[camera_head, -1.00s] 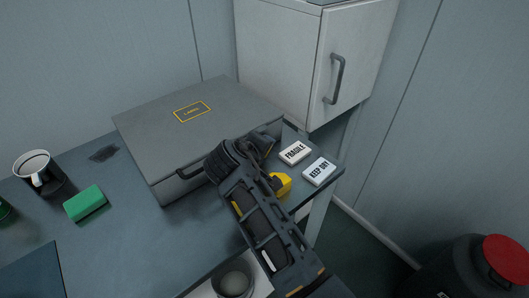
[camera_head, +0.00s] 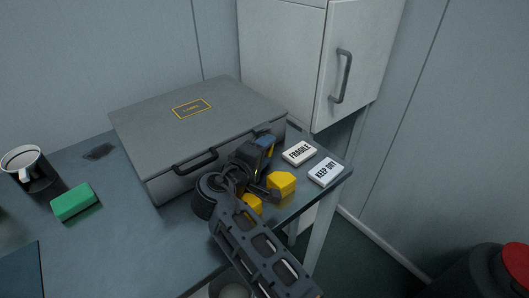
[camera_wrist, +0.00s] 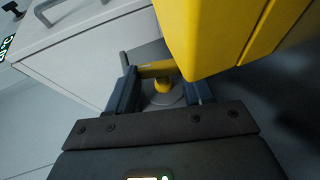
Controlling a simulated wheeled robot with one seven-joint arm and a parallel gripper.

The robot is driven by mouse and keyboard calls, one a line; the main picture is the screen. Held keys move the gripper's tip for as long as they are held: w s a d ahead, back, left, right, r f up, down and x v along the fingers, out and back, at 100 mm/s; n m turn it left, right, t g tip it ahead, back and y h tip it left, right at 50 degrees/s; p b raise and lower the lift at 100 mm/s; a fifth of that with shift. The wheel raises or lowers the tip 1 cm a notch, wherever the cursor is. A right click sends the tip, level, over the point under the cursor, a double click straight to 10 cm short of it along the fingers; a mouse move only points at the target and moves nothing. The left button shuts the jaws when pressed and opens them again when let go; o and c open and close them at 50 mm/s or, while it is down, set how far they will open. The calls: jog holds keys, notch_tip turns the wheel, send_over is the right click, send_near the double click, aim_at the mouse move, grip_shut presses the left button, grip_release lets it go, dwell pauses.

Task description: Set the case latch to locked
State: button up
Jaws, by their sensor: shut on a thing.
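A grey case (camera_head: 145,128) with a yellow-edged label on its lid lies closed on the table. Its dark carry handle (camera_head: 195,162) is on the front. My gripper (camera_head: 265,142) is against the right part of the case's front, hiding that part in the head view. In the wrist view my gripper (camera_wrist: 160,88) has its two blue-grey fingers on either side of a small yellow lever (camera_wrist: 156,71), which I take to be the latch. The fingers are shut on it. A round grey base shows behind the lever. I cannot read the latch's setting.
Two white blocks, "FRAGILE" (camera_head: 299,153) and "KEEP DRY" (camera_head: 326,172), lie right of my gripper near the table edge. A green block (camera_head: 74,202) and a mug (camera_head: 31,170) stand left. A white cabinet (camera_head: 290,60) stands behind. A large yellow shape blocks the wrist view's upper right.

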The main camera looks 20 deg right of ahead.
jog(key=o, duration=1)
jog(key=shift+o, duration=0.2)
